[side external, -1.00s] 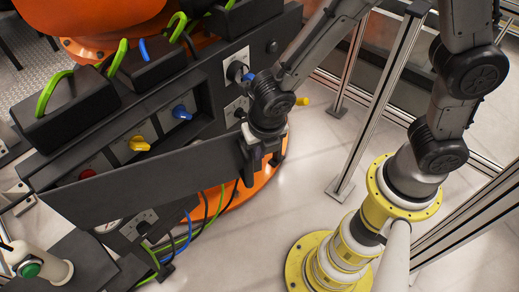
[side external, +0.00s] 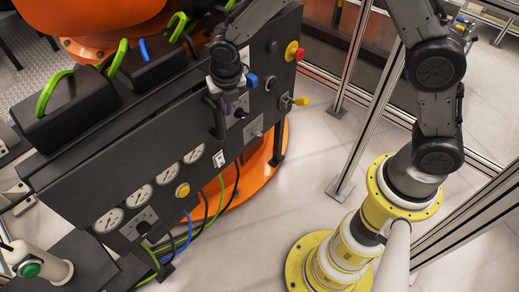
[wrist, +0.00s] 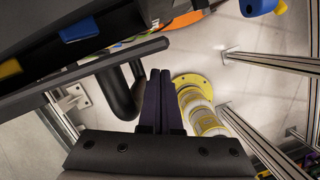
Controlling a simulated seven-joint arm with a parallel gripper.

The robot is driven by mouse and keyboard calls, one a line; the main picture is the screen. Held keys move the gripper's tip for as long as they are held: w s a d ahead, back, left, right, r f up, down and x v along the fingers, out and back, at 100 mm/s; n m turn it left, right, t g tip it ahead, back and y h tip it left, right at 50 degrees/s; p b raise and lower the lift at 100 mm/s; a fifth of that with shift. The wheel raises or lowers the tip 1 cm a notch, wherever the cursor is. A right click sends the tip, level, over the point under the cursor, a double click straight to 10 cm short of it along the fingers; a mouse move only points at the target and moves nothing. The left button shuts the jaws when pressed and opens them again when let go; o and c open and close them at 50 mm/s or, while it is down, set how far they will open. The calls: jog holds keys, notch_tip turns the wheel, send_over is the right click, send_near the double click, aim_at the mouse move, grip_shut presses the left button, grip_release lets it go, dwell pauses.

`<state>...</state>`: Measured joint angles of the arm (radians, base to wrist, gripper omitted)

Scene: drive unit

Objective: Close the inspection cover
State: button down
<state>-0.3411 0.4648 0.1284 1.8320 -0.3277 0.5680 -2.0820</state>
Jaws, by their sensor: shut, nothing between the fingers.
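The inspection cover (side external: 130,140) is a long dark flat panel on the front of the drive unit, swung up over the row of coloured knobs. In the wrist view, the cover's edge (wrist: 80,77) stands a little apart from the unit, and a blue knob (wrist: 80,30) and yellow knob (wrist: 9,68) show through the gap. A black bar handle (side external: 216,118) sticks out near the cover's right end; it is left of my fingers in the wrist view (wrist: 122,92). My gripper (side external: 226,92) is shut and empty beside the handle; its fingers (wrist: 160,75) point past it. I cannot tell whether they touch.
Round gauges (side external: 140,195) and a yellow button (side external: 182,190) sit below the cover. A red and yellow knob (side external: 293,51) and a yellow lever (side external: 298,101) stick out on the right. Cables hang below.

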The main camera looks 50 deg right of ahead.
dwell(0.3)
jog(key=s+r, duration=0.6)
jog(key=r, duration=0.3)
jog(key=s+d+r+m+t, duration=0.1)
jog(key=s+d+r+m, duration=0.2)
jog(key=d+r, duration=0.25)
jog(key=s+d+r+m+t, duration=0.2)
jog(key=s+d+r+m, duration=0.2)
jog(key=r, duration=0.2)
jog(key=s+d+f+m+y, duration=0.1)
jog(key=s+d+f+m, duration=0.1)
jog(key=s+m, duration=1.3)
jog(key=m, duration=0.8)
jog(key=shift+d+m, duration=0.15)
jog(key=shift+m, duration=0.25)
